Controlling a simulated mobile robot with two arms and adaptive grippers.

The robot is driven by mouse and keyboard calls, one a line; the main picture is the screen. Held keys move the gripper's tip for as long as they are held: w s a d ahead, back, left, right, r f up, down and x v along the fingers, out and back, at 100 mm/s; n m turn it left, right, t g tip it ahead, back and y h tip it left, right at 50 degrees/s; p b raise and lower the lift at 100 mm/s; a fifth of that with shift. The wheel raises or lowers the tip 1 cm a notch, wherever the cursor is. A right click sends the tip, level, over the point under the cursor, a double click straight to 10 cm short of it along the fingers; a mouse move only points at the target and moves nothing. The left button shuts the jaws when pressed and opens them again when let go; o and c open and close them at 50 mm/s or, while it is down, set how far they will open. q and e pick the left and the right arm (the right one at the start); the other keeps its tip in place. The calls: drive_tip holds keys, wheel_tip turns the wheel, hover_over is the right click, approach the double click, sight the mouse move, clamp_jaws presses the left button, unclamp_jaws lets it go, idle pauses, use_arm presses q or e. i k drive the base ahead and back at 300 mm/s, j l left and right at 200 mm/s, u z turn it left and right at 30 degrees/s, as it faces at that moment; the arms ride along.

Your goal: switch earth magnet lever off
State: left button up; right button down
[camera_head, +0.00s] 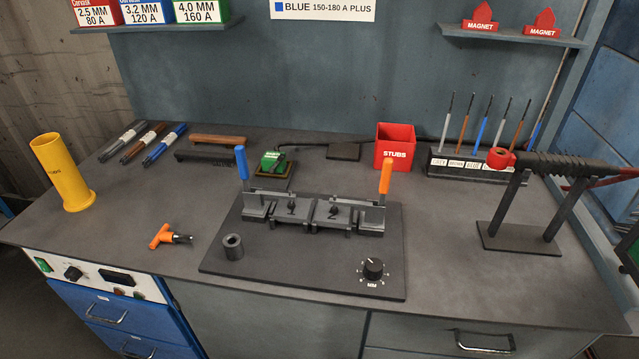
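No part marked as an earth magnet lever can be read. A small green block (273,161) with a label too small to read sits on a dark plate behind the fixture. Two red pieces marked MAGNET stand on the upper right shelf, one at its left (481,18) and one at its right (543,24). A black clamping fixture (225,255) at the middle of the bench has an upright blue-handled lever (242,163) on its left and an upright orange-handled lever (385,177) on its right. Neither of my grippers is in view.
A yellow tube (62,172) stands at left, with an orange-handled tool (162,237) to its right. A red STUBS box (395,146) and a rod rack (460,164) stand at back. A black stand (525,235) holds a ribbed tool at right. The front left bench is mostly clear.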

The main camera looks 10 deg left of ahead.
sight(281, 157)
drive_tip(key=i+j, duration=0.2)
drive_tip(key=j, duration=0.15)
drive_tip(key=i+j, duration=0.2)
drive_tip(key=j, duration=0.15)
drive_tip(key=i+j, duration=0.2)
drive_tip(key=j, duration=0.2)
